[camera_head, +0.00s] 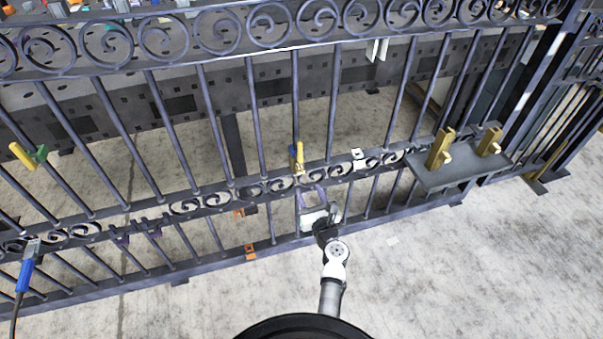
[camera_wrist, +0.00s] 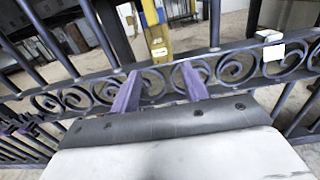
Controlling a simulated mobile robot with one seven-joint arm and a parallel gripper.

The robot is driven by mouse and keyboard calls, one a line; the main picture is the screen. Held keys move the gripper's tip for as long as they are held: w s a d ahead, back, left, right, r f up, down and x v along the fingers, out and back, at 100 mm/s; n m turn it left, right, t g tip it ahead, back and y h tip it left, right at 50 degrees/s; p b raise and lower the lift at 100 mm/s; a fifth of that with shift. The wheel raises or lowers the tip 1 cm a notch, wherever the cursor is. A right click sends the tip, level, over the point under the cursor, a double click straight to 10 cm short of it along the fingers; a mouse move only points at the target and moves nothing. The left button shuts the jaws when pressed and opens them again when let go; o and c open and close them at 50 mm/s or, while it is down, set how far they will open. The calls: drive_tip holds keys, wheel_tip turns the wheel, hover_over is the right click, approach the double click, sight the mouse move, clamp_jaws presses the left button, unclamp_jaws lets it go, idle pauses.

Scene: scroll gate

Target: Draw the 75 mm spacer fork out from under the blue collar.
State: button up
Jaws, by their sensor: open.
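A small yellow fork-like piece (camera_head: 299,158) with blue beside it sits on an upright bar, just above the scroll band near the middle of the gate. In the wrist view the yellow piece (camera_wrist: 160,50) stands at the scroll band's top edge, with a blue strip (camera_wrist: 162,14) next to its upper part. I take the blue as the collar; its full shape and any size marking are not readable. My gripper (camera_head: 312,194) is in front of the gate, below the yellow piece. Its purple fingers (camera_wrist: 160,90) are apart, either side of the piece's line, with nothing held between them.
A grey shelf (camera_head: 460,176) at the right bears two brass-yellow pieces (camera_head: 440,148) (camera_head: 488,141). A white tag (camera_head: 358,157) is on the band right of my gripper. Orange clips (camera_head: 250,251) sit lower left.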

sight(301, 173)
drive_tip(key=shift+b+x, duration=0.7)
drive_tip(key=shift+x, duration=4.6)
drive_tip(key=shift+f, duration=0.1)
clamp_jaws()
drive_tip(key=shift+p+v, duration=0.6)
drive_tip(key=shift+v, duration=1.9)
drive_tip(key=v, duration=1)
drive_tip(key=shift+p, duration=0.45)
